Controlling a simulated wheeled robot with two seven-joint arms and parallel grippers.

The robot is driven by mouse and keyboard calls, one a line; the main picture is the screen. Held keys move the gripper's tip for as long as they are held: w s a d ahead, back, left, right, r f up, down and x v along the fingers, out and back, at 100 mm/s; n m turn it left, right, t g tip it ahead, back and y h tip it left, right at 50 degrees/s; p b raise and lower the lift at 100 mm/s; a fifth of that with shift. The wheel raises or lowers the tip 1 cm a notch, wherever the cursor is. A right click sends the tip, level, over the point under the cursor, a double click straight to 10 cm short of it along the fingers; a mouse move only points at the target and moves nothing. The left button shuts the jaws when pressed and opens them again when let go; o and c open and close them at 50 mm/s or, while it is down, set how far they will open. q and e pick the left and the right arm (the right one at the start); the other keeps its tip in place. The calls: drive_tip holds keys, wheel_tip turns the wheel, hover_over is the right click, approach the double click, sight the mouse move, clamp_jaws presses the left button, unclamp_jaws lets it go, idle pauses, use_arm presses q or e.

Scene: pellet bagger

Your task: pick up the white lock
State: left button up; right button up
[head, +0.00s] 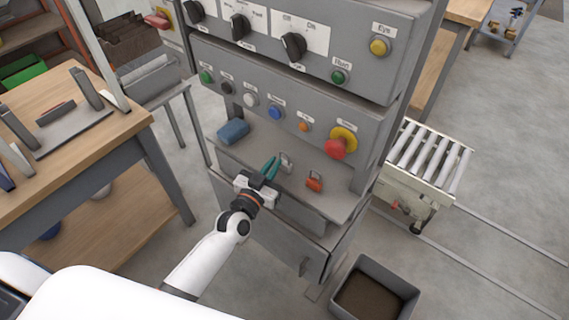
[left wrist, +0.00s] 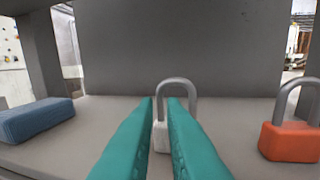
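The white lock (head: 285,162) stands on the grey shelf of the control cabinet, between a blue block and an orange lock. In the left wrist view the white lock (left wrist: 161,136) stands upright with its grey shackle up, its body partly hidden behind my fingers. My left gripper (head: 269,170) has teal fingers and reaches in over the shelf from the front. In the left wrist view the left gripper (left wrist: 160,105) is open, with a narrow gap between its fingertips and the lock just beyond or between them. Contact cannot be told. My right gripper is not in view.
An orange lock (left wrist: 290,140) stands to the right on the shelf (head: 258,155). A blue block (left wrist: 36,118) lies to the left. Above the shelf is a panel of buttons with a red emergency stop (head: 336,149). A wooden table (head: 130,125) is at left, a bin (head: 412,297) below right.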

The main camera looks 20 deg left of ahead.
sight(284, 161)
use_arm(q)
drive_tip(key=shift+w+d, duration=0.2)
drive_tip(key=shift+w, duration=0.85)
drive_tip(key=shift+w+d, duration=0.15)
drive_tip(key=shift+w, duration=0.9)
drive_tip(key=shift+w+d, duration=0.2)
drive_tip(key=shift+w, duration=0.85)
drive_tip(key=shift+c, duration=0.3)
clamp_jaws()
